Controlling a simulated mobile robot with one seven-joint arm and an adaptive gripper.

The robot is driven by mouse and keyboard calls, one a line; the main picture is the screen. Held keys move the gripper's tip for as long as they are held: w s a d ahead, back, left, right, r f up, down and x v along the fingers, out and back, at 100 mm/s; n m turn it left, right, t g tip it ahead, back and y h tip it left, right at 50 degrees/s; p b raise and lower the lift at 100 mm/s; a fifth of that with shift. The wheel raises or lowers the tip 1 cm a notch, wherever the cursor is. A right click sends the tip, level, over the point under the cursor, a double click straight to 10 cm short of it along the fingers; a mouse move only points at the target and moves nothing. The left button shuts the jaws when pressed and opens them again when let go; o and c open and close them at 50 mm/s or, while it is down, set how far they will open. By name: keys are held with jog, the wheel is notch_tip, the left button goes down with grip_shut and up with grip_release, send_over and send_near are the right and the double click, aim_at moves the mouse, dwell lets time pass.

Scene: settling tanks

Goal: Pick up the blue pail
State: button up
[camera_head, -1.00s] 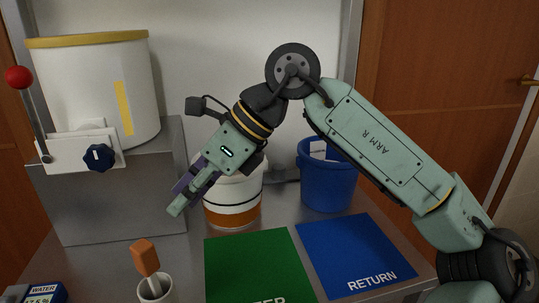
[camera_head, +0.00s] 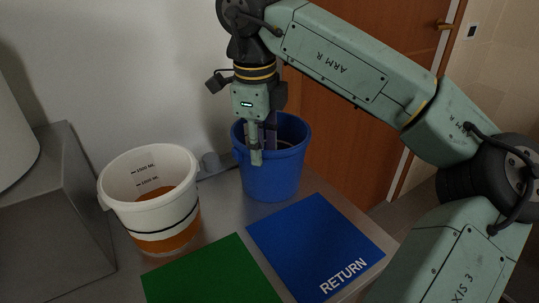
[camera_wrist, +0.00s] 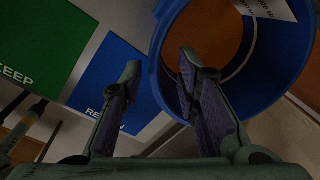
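The blue pail (camera_head: 272,182) stands upright on the grey bench, behind the blue RETURN mat. My gripper (camera_head: 262,153) points down at its near left rim, with one finger in front of the wall and the other partly hidden inside the mouth. In the wrist view my gripper (camera_wrist: 160,64) is open, and the rim and wall of the pail (camera_wrist: 279,80) lie between the fingers. The right finger is over the inside and the left finger is outside. A gap shows between the left finger and the wall. The pail's inside looks orange-brown, with a white label.
A white pail (camera_head: 150,212) with orange-brown contents stands to the left. The blue RETURN mat (camera_head: 310,240) and a green mat (camera_head: 212,278) lie in front. A grey block (camera_head: 70,220) carries a large pale vessel (camera_head: 12,140) at far left. A door (camera_head: 350,150) is behind.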

aim_at(259, 181)
jog(key=shift+w+a+f+p, duration=0.15)
jog(key=shift+f+p, duration=0.3)
jog(key=shift+f, duration=1.1)
jog(key=shift+w+a+f+p, duration=0.15)
jog(key=shift+f+p, duration=0.3)
jog(key=shift+f, duration=1.1)
jog(key=shift+c, duration=0.3)
grip_shut()
